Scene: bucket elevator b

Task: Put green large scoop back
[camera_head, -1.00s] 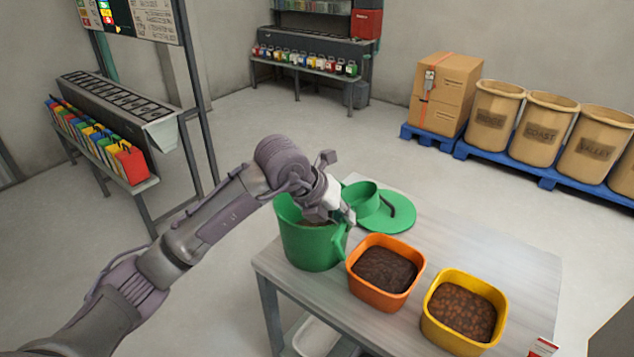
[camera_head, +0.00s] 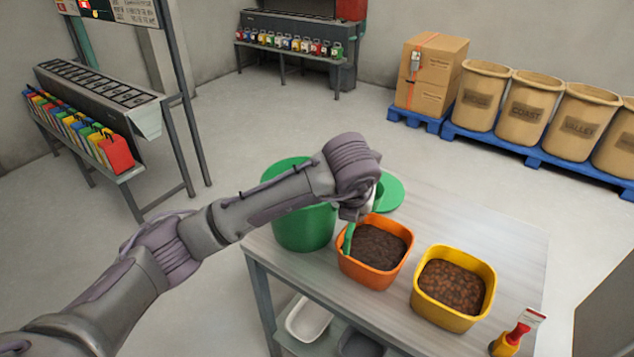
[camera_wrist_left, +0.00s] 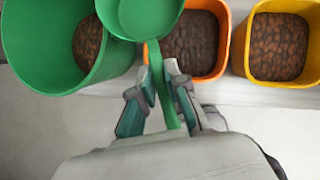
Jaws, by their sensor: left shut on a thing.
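My left gripper (camera_wrist_left: 164,98) is shut on the green scoop (camera_wrist_left: 140,14). In the left wrist view its handle (camera_wrist_left: 162,85) runs between the fingers, and its round end lies beyond them at the top edge. No beans show on the scoop. In the head view my wrist hides most of the scoop. A slim green piece (camera_head: 349,239), apparently its handle, shows beside the orange bin (camera_head: 350,272). The green bucket (camera_head: 303,228) stands left of the gripper. The wrist view shows brown beans inside this bucket (camera_wrist_left: 45,45). My right gripper is not in view.
A yellow bin (camera_head: 440,315) of beans stands right of the orange one. A red-and-yellow item (camera_head: 508,340) lies at the front right. The table's back right is clear.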

